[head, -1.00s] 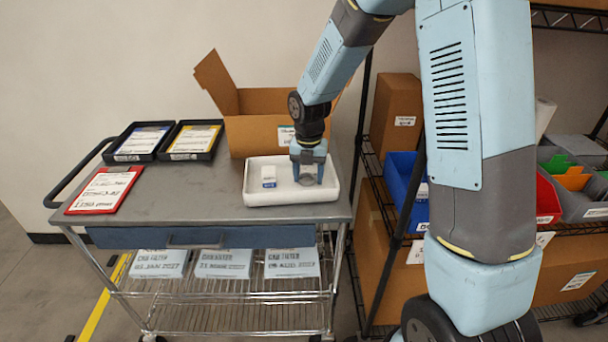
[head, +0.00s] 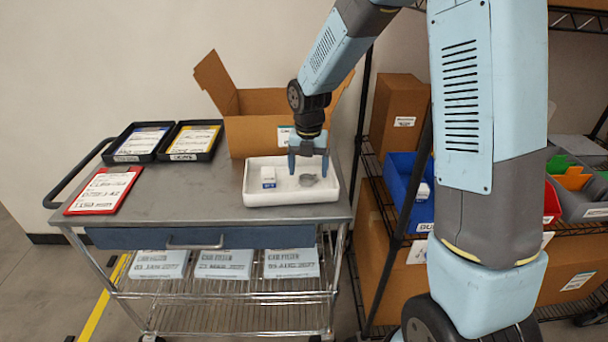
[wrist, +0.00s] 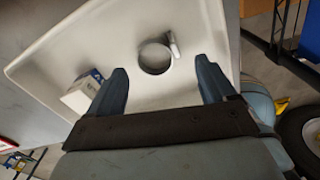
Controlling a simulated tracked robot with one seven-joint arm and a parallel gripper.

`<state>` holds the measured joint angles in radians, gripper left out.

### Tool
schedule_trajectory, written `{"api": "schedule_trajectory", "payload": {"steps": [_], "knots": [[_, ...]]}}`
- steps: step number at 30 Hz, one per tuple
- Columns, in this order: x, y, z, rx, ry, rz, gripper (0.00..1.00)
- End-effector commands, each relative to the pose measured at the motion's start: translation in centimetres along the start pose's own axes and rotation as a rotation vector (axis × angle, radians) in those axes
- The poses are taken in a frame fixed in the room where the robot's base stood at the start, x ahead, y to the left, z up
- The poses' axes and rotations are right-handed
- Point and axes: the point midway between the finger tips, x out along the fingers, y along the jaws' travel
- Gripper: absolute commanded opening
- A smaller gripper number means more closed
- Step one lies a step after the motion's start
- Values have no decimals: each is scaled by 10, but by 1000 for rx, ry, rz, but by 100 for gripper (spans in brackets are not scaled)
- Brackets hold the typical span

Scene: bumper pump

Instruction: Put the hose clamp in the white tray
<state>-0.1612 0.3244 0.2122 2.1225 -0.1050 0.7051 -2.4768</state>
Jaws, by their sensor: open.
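The hose clamp (head: 308,180) is a small grey metal ring lying in the white tray (head: 270,212), right of the tray's middle. In the wrist view the clamp (wrist: 155,58) shows as a ring with a small screw housing at its upper right, resting on the tray floor (wrist: 110,40). My gripper (head: 308,166) is above the tray. Its two blue fingers are open and empty in the wrist view (wrist: 161,72), with the clamp ahead of the gap between them. The clamp is apart from the fingers.
A small white and blue box (head: 268,177) lies in the tray, left of the clamp. An open cardboard box (head: 255,135) stands behind the tray. Two black trays (head: 167,141) and a red clipboard (head: 104,190) are on the cart's left. Shelving with bins (head: 400,180) stands to the right.

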Motion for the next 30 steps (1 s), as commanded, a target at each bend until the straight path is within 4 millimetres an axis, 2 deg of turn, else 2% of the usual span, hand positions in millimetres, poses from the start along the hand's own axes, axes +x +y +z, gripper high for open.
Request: {"api": "schedule_trajectory", "payload": {"steps": [6,12,18,25,30], "knots": [[-45,0,1,0,-5,2,84],[-76,0,1,1,-3,2,84],[-92,0,0,0,-2,1,84],[-97,-2,-1,21,-5,1,84],[-120,-24,-10,236,-47,11,84]]}}
